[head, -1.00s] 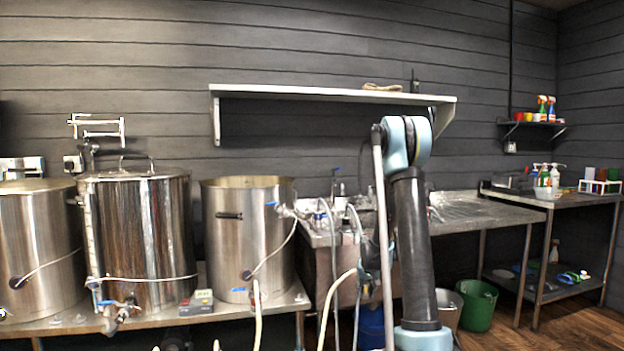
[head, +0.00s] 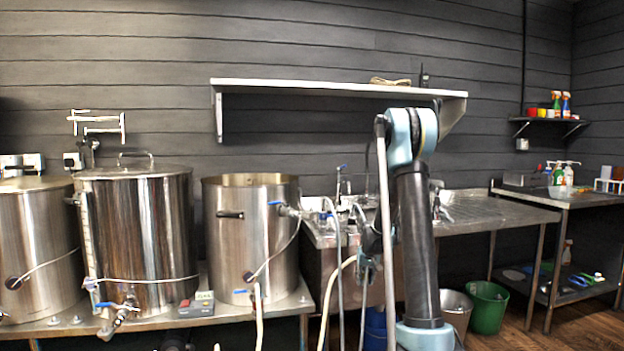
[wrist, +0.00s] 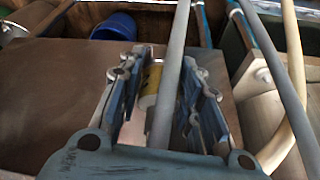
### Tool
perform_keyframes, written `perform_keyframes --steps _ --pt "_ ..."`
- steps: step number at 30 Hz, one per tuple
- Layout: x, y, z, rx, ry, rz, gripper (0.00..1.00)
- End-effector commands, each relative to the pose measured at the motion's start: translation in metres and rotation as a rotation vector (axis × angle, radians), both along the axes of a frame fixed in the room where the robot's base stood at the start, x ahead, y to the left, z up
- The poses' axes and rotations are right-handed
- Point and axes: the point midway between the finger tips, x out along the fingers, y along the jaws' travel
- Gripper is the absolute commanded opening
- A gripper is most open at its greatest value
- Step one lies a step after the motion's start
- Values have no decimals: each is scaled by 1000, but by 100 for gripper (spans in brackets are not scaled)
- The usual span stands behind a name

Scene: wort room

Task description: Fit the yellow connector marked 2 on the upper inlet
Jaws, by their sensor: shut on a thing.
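In the wrist view my gripper (wrist: 163,68) is closed around a yellow connector (wrist: 150,84), with a grey hose (wrist: 172,75) running between the fingers. The fingers partly hide the connector, and I cannot read its mark. In the head view my gripper (head: 370,268) hangs low in front of the sink, small and partly behind my arm. The open steel pot (head: 250,240) has a blue-handled valve (head: 277,204) high on its right side and another fitting low down. I cannot tell for certain which fitting is the upper inlet.
A lidded steel kettle (head: 140,240) and another pot (head: 35,245) stand left on the steel bench (head: 230,311). Hoses (head: 325,300) hang by the sink bench (head: 490,214). A green bucket (head: 487,307) stands on the floor. A wall shelf (head: 330,88) is above.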

Motion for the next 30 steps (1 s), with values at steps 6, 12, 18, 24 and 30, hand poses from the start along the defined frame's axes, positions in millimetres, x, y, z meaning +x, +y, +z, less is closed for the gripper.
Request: perform_keyframes --steps 6,12,18,24,30 --pt "21 47 72 -1 12 175 0" --pt "26 89 144 -1 19 339 0" --pt "16 131 221 1 21 503 0" --pt "-8 168 302 5 16 667 0" --pt "-42 198 376 10 8 818 0"
